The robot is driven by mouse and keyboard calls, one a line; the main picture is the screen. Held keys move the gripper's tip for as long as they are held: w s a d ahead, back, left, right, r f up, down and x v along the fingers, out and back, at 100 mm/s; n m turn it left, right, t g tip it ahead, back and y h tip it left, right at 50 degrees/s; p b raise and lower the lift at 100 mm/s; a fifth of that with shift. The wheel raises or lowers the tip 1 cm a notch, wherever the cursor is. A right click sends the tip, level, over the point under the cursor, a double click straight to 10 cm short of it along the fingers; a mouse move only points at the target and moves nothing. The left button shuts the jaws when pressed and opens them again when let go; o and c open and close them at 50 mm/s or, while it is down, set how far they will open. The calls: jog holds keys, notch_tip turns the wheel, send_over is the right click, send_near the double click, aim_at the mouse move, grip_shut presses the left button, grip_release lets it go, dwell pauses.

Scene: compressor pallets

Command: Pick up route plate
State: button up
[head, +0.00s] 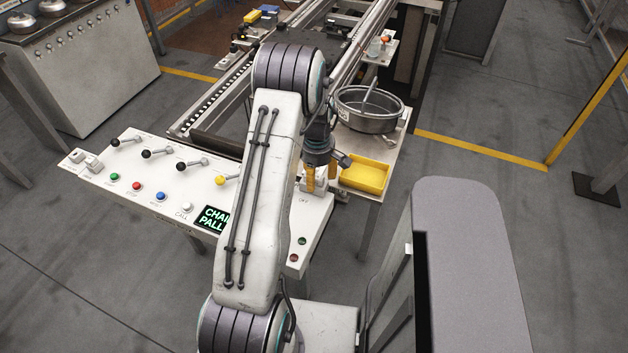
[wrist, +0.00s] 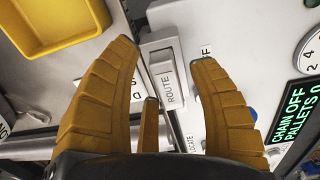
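The route plate (wrist: 168,82), a small pale rectangular plate lettered ROUTE, sits in a raised light holder on the white control panel (wrist: 225,25) in the wrist view. My gripper (wrist: 166,55) is open, with its ribbed yellow fingers spread to either side of the plate. A narrower yellow finger part shows just left of the plate's lower end. I cannot tell whether any finger touches the plate. In the head view my gripper (head: 321,179) points down at the right end of the panel (head: 145,180), and the plate cannot be made out clearly there.
A yellow tray (head: 365,176) lies right of my gripper on a side table, with a round metal pan (head: 369,122) behind it. Levers, coloured buttons and a dark display (wrist: 296,118) with green text are on the panel. A conveyor frame (head: 205,112) runs behind.

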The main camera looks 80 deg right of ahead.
grip_shut()
dwell(0.3)
jog(key=shift+r, duration=0.1)
